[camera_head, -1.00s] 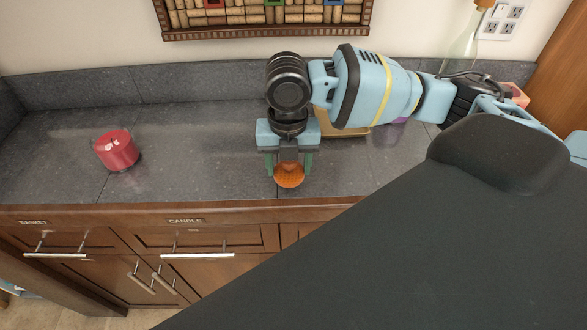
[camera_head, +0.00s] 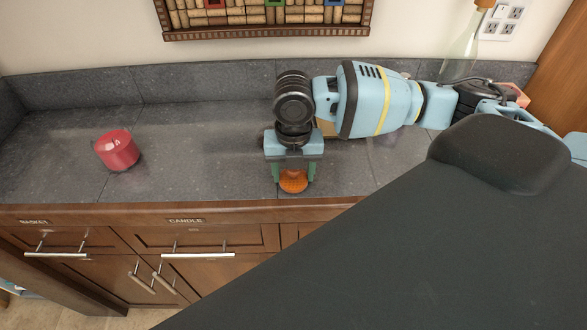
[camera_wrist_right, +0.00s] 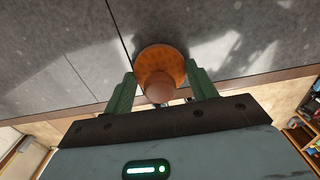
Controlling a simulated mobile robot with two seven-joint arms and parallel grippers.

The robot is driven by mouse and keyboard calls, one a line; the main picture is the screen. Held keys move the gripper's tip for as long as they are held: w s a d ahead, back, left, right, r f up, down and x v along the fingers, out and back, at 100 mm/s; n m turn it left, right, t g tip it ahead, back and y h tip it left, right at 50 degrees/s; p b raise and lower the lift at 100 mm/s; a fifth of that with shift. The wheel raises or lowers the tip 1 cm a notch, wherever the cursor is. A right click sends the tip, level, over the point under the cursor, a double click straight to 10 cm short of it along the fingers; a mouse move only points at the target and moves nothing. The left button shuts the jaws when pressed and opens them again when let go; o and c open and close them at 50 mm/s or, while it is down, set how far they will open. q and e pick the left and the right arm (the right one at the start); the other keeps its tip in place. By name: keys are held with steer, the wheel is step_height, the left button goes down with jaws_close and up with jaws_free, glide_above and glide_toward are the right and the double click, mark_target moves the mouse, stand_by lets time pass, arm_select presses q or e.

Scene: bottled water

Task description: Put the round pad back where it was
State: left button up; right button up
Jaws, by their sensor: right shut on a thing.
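The round pad (camera_head: 293,182) is orange-brown and shows at the fingertips of my right gripper (camera_head: 293,176), near the counter's front edge. In the right wrist view, the pad (camera_wrist_right: 160,58) is a disc with a rounded brown piece in front of its middle. The green fingers of my right gripper (camera_wrist_right: 160,88) stand on either side of it, shut on it. I cannot tell whether the pad touches the counter. My left gripper is not in view.
A red candle (camera_head: 118,150) stands on the grey counter (camera_head: 200,140) at the left, with free room between it and my gripper. A clear bottle (camera_head: 462,50) stands at the back right. Drawers labelled basket and candle are below the front edge.

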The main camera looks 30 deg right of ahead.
steer(key=o, duration=0.9)
steer(key=shift+o, duration=0.2)
step_height(320, 180, up, 12)
steer(key=shift+p, duration=0.35)
steer(key=shift+r, duration=0.1)
